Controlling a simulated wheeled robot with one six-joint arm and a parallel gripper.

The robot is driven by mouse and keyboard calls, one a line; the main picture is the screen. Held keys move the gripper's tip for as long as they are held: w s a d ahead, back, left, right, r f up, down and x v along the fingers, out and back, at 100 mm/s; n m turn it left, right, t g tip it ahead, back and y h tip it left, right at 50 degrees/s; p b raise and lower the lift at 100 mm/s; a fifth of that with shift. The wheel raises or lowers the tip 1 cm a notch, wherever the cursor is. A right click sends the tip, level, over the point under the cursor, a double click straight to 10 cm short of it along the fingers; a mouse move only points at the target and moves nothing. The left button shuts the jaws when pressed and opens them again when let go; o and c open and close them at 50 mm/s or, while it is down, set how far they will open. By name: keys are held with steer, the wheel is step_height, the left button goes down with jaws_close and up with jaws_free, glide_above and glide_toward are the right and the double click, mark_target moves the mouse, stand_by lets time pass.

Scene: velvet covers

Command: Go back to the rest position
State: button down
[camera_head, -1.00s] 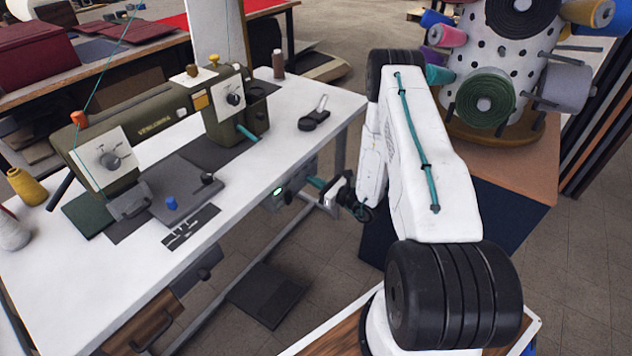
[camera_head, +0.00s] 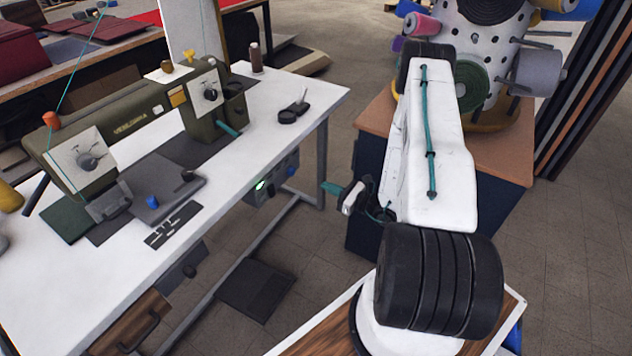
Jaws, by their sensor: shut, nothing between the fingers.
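My gripper (camera_head: 330,187) is at the end of my white arm, near the middle of the view. Its teal fingers point left toward the sewing table and are closed together with nothing between them. It hangs in open space to the right of the control box (camera_head: 272,183) under the table edge, apart from it. My arm is folded, with its upper links reaching away and the wrist on the left side. Part of the wrist is hidden behind the arm.
A white sewing table (camera_head: 285,75) with an olive sewing machine (camera_head: 130,125) stands at left. A spool stand (camera_head: 487,50) with several thread cones sits on a wooden-topped cabinet (camera_head: 500,150) behind my arm. Floor between table and cabinet is clear, apart from a foot pedal (camera_head: 256,290).

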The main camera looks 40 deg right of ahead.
steer(key=shift+s+d, duration=0.15)
steer(key=shift+s, duration=0.45)
steer(key=s+a+r+n+g+y, duration=0.4)
steer(key=s+a+r+n+g, duration=0.1)
steer(key=a+r+n+g, duration=0.4)
steer(key=s+a+r+n+g+y, duration=0.45)
steer(key=a+r+n+g, duration=0.3)
steer(key=r, duration=0.35)
steer(key=s+a+r+n+h, duration=0.3)
steer(key=s+r+n+h, duration=0.4)
steer(key=r, duration=0.4)
steer(key=s+a+r+n+h, duration=0.3)
steer(key=s+r+n+h, duration=0.4)
steer(key=r, duration=0.4)
steer(key=shift+s+a+r+n+t+h, duration=0.15)
steer(key=shift+s+n+t+h, duration=0.25)
steer(key=shift+s+n, duration=0.35)
